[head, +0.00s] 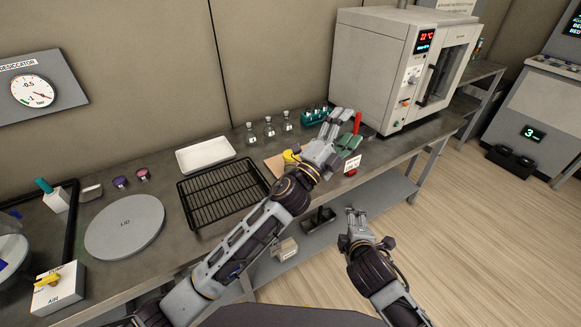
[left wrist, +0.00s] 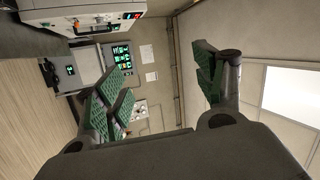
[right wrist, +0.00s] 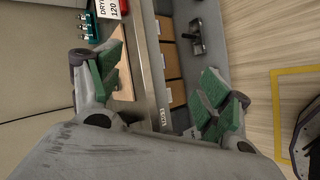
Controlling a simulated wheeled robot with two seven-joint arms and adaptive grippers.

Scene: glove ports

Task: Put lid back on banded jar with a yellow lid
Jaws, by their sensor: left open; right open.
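A yellow object (head: 291,156), which may be the yellow lid or the lidded jar, shows in the head view at the edge of a tan board (head: 274,166). My left arm partly hides it, and I cannot make out a band or a separate jar. My left gripper (head: 348,131) is open and empty, raised over the bench right of the yellow object. In the left wrist view its fingers (left wrist: 165,80) are wide apart with only the room beyond. My right gripper (head: 356,213) is open and empty, in front of the bench; its fingers also show in the right wrist view (right wrist: 163,95).
Several small bottles (head: 268,127) stand behind. A white oven (head: 402,65) is at right. A small sign (head: 352,163) stands at the front edge.

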